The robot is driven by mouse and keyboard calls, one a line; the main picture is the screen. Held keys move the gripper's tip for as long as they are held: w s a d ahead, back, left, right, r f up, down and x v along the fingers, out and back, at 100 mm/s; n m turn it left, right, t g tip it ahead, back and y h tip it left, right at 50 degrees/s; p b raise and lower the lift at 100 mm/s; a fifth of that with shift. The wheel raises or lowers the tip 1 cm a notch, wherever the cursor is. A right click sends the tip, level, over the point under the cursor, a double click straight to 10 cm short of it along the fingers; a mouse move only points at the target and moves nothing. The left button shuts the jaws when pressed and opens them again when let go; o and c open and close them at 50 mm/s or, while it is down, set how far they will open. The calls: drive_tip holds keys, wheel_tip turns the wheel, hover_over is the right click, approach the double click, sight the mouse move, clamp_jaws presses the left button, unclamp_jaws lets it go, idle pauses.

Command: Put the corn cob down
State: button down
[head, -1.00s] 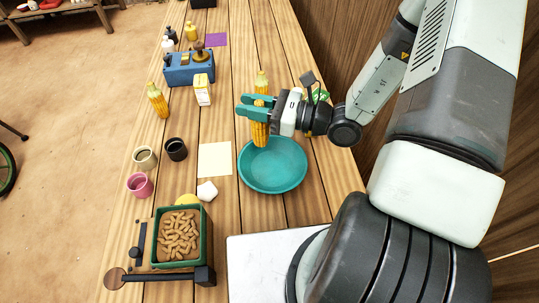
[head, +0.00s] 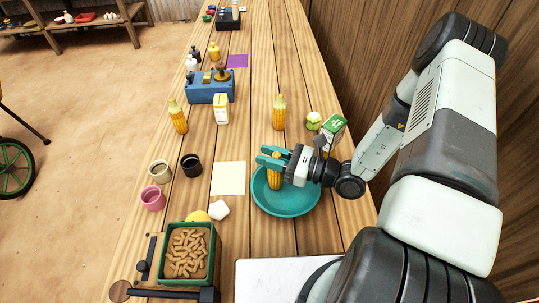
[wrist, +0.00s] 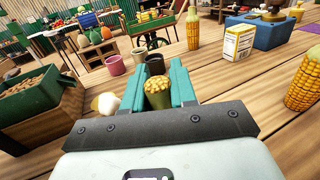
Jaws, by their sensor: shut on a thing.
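My gripper (head: 268,161) is shut on a yellow corn cob (head: 275,180), with teal fingers on either side of it. The cob hangs roughly upright over the left part of the teal bowl (head: 305,207). Its lower end shows against the inside of the bowl; I cannot tell whether it touches the bottom. In the wrist view the cob's end (wrist: 158,92) shows between the fingers (wrist: 160,78). Two other corn cobs stand on the table: one behind the bowl (head: 279,114) and one further left (head: 178,116).
A cream square sheet (head: 228,178) lies bare left of the bowl. Dark (head: 191,165), beige (head: 159,170) and pink (head: 152,198) cups stand further left. A green-and-white carton (head: 333,131) stands behind my gripper. A green tray (head: 214,262) of brown pieces is at the front left.

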drive_tip(key=shift+f, duration=0.15)
drive_tip(key=c, duration=0.9)
unclamp_jaws()
drive_tip(key=shift+r, duration=0.2)
drive_tip(key=v, duration=0.7)
drive_tip(key=shift+d, duration=0.25)
drive_tip(key=shift+s, duration=0.1)
